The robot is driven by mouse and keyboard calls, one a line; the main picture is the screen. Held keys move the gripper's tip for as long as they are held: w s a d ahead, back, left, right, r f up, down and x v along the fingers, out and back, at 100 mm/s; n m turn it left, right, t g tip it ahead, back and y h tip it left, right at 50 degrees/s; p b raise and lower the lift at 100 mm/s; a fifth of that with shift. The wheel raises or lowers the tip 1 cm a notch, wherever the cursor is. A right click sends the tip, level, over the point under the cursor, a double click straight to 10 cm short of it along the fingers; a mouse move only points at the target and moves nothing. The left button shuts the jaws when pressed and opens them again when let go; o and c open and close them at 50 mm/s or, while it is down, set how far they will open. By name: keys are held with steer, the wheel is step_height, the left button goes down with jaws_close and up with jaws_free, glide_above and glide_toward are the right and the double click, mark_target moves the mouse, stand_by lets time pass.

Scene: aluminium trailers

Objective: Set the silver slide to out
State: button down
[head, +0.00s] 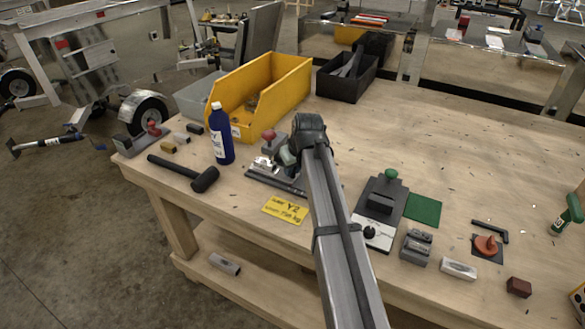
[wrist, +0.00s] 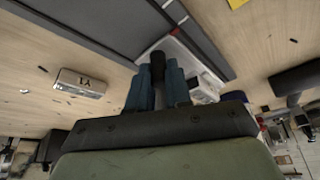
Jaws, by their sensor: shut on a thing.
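A silver slide unit (head: 259,166) lies on the bench left of my arm, with a dark base plate. A red knob (head: 268,135) stands at its back. My gripper (head: 284,157) is low over the right side of the unit and hides part of it. In the wrist view my gripper's bluish fingers (wrist: 157,88) are shut on a dark upright knob (wrist: 157,62) beside a white plate (wrist: 185,58) and a large dark grey plate (wrist: 105,25). I cannot tell how far the slide is in or out.
A yellow card (head: 285,209) is in front. A dark unit with a green knob (head: 389,175) is to the right. The bench's back right is mostly clear.

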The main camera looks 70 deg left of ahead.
stand_by(0.3)
steer(key=w+d, duration=1)
steer(key=shift+w, duration=0.1)
steer(key=c, duration=1.3)
jaws_free()
steer(key=shift+d, duration=0.1)
steer(key=shift+c, duration=0.2)
steer(key=shift+o, duration=1.4)
steer(key=s+v, duration=0.1)
steer(key=v, duration=1.2)
steer(key=shift+w+r, duration=0.45)
steer(key=shift+w, duration=0.05)
